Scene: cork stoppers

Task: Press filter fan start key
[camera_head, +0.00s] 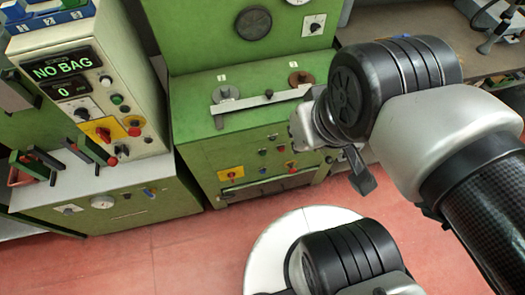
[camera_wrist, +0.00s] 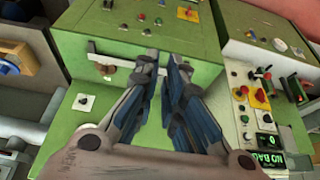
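I cannot tell which control is the filter fan start key; no label for it can be read. The green machine (camera_head: 195,150) has a lower panel with several small buttons (camera_head: 262,152) and a red button on a yellow plate (camera_head: 231,175). In the wrist view these controls are at the top (camera_wrist: 140,17). The beige cabinet beside it has a display reading "NO BAG" (camera_head: 62,67), a green button (camera_head: 117,99) and red controls. My gripper (camera_wrist: 166,64) is over the green machine, its fingers drawn together with a narrow gap and nothing between them. In the head view its fingers are mostly hidden.
A grey bench (camera_head: 415,25) is at the upper right. Red floor (camera_head: 190,260) is open in front.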

